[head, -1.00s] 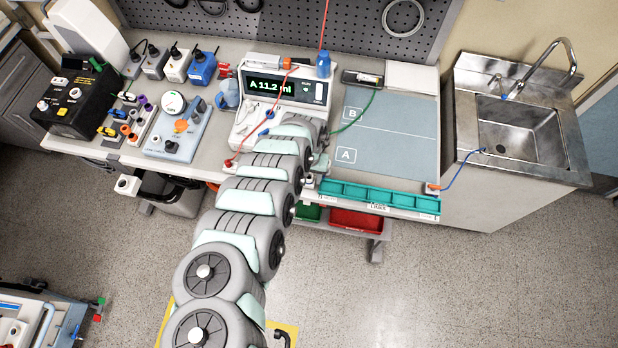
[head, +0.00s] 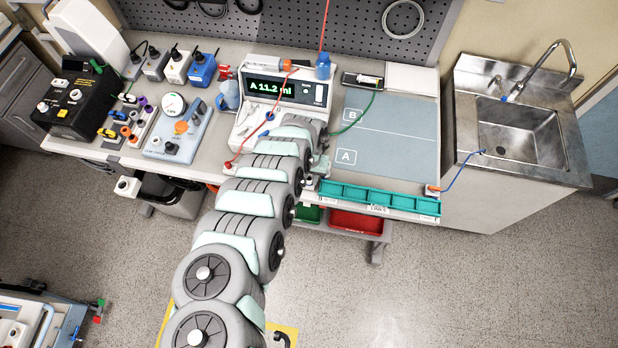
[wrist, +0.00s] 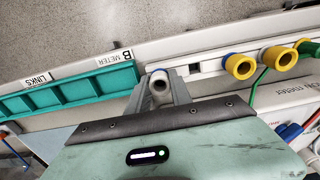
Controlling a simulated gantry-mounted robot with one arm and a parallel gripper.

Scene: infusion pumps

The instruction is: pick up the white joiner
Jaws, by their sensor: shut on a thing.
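The white joiner (wrist: 159,83) is a short, round white piece with a dark opening facing the wrist camera. In the wrist view it sits between the two grey fingers of my gripper (wrist: 161,88), which are shut on it. It is close to the pale front edge of the bench, and I cannot tell whether it still touches its seat. In the head view my arm hides most of the gripper and I cannot make out the joiner there.
The blue-grey mat (head: 390,135) is clear.

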